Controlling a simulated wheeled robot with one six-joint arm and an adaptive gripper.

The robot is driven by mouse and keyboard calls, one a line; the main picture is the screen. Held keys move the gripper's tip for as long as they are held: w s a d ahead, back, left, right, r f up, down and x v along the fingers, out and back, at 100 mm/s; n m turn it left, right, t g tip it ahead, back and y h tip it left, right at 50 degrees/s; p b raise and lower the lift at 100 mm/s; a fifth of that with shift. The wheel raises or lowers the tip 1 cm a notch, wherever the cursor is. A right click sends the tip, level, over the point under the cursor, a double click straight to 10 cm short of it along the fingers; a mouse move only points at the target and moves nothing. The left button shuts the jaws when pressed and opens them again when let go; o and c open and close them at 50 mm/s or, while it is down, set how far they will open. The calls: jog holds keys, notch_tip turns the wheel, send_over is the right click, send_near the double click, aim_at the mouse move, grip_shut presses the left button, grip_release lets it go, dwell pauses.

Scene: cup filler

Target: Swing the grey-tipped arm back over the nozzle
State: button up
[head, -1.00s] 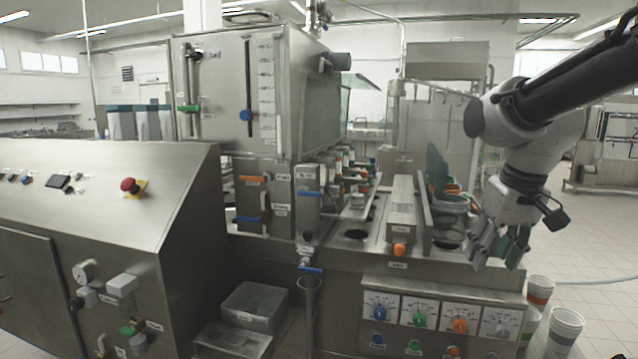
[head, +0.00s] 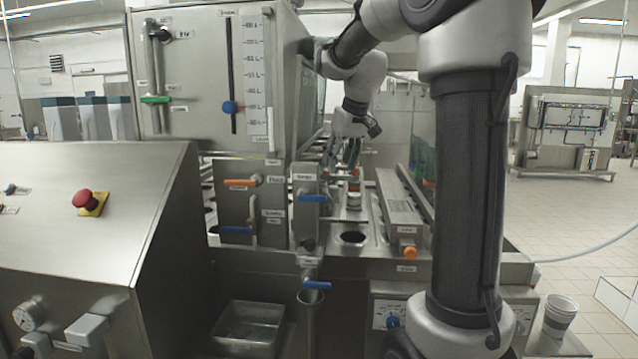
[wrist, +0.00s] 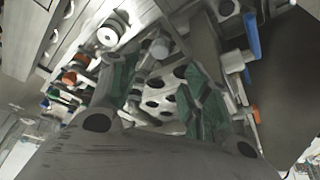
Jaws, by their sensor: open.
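My gripper (head: 342,152) hangs behind the valve block beside the tank in the head view, fingers pointing down, above the row of small coloured parts. In the wrist view my gripper (wrist: 155,82) has its two green-padded fingers well apart, with nothing between them. A pale grey round tip (head: 354,199) stands on the deck in front of and below the fingers. A grey cap (wrist: 160,48) shows beyond the fingertips in the wrist view, and a larger white round piece (wrist: 107,37) lies to its left. I cannot tell which piece is the grey-tipped arm's end, nor make out the nozzle.
The steel tank (head: 205,80) stands left of my gripper. Blue-handled (head: 314,198) and orange-handled (head: 240,182) valves project in front. A long steel box with an orange knob (head: 410,253) lies to the right. A perforated plate (wrist: 160,100) lies below the fingers.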

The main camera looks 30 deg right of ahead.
aim_at(334, 186)
jog(key=x, duration=0.7)
jog(key=shift+f, duration=0.45)
grip_shut()
